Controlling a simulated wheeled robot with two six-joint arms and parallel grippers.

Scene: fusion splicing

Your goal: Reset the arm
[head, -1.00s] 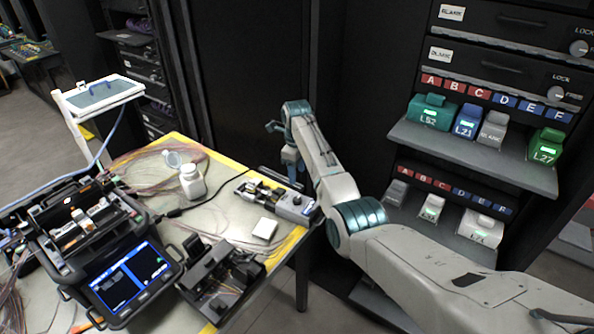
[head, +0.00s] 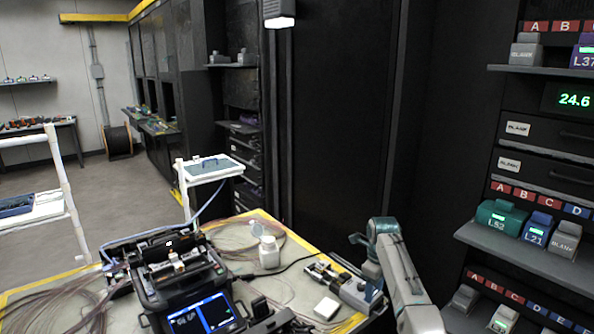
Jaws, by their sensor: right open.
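My right arm comes in from the lower right in the head view. My right gripper (head: 362,256) is open beside the right edge of the work table (head: 302,292), close to a small grey device (head: 356,290). Nothing shows between its fingers. My left gripper is out of view.
A fusion splicer (head: 180,285) with a lit screen, a white bottle (head: 268,252), a white block (head: 327,308) and loose fibres lie on the table. A rack with labelled modules (head: 500,222) stands at right. Open floor (head: 130,195) lies at back left.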

